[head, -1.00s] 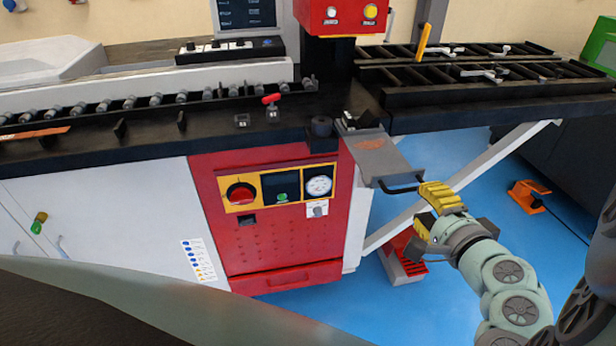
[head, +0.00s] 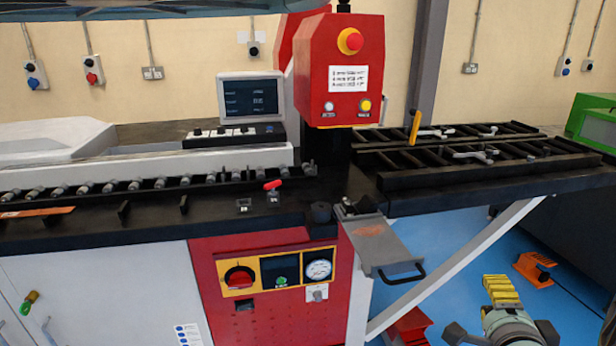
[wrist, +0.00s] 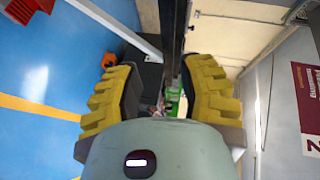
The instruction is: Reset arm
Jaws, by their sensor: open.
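My gripper (head: 502,292) is low at the right in the head view, over the blue floor. It is right of the grey tray with the black handle and apart from it. In the wrist view my gripper (wrist: 165,95) shows its two yellow ribbed fingers spread apart, with nothing held between them. The busbar bender (head: 265,290) has a red front panel with a red knob and a gauge. Its red head (head: 340,75) carries an emergency stop button.
The grey tray (head: 385,248) juts from the bench front. A black slatted side table (head: 460,180) on a white diagonal brace (head: 465,258) stands above my gripper. An orange foot pedal (head: 533,268) lies on the floor at right. Blue floor (head: 450,235) is open around my gripper.

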